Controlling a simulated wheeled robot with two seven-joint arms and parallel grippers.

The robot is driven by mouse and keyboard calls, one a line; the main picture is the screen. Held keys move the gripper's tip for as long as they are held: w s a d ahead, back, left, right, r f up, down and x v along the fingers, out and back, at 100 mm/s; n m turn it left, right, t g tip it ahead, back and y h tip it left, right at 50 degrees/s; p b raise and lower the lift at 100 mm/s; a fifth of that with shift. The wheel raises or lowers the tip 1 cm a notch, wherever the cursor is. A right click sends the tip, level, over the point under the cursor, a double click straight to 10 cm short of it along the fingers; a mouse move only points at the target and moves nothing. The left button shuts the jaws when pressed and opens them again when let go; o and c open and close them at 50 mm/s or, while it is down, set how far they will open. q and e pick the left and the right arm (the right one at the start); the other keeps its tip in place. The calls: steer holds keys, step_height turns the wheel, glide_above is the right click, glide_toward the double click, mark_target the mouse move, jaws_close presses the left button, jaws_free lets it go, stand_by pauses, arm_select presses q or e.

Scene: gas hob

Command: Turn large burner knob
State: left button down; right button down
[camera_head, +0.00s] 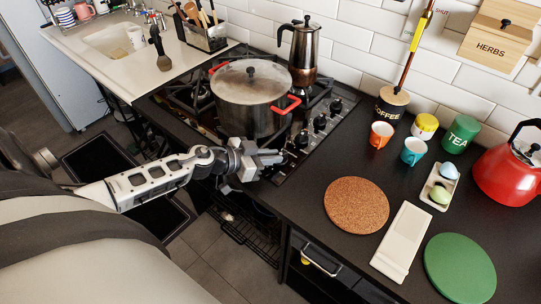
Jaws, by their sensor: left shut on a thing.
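The gas hob (181,124) is set in the dark counter, with a row of black knobs along its right side. My left arm comes in from the left, and my left gripper (275,157) is at the front end of this row. Its fingers are shut on the nearest knob (284,158), which they partly hide. The other knobs, such as this one (302,139), stand free behind it. Which way the held knob points cannot be told. My right gripper is not in view.
A large steel pot (252,90) with red handles stands on the hob just behind my left gripper. A moka pot (304,55) is at the back. A cork mat (356,205), small cups (381,134) and a red kettle (507,174) are to the right.

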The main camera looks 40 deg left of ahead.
arm_select(q)
steer(key=shift+w+a+f+m+g+h+b, duration=0.15)
steer(key=shift+a+m+g+h+b, duration=0.2)
steer(key=shift+m+h+b, duration=0.3)
steer(key=shift+m+g+h+b, duration=0.3)
steer(key=shift+m+g+h, duration=0.35)
steer(key=shift+m+h, duration=0.15)
steer(key=c, duration=1.5)
jaws_free()
steer(key=shift+o, duration=0.2)
steer(key=p+v, duration=0.1)
steer(key=v, duration=1.5)
steer(key=shift+r, duration=0.25)
steer(key=shift+w+d, duration=0.1)
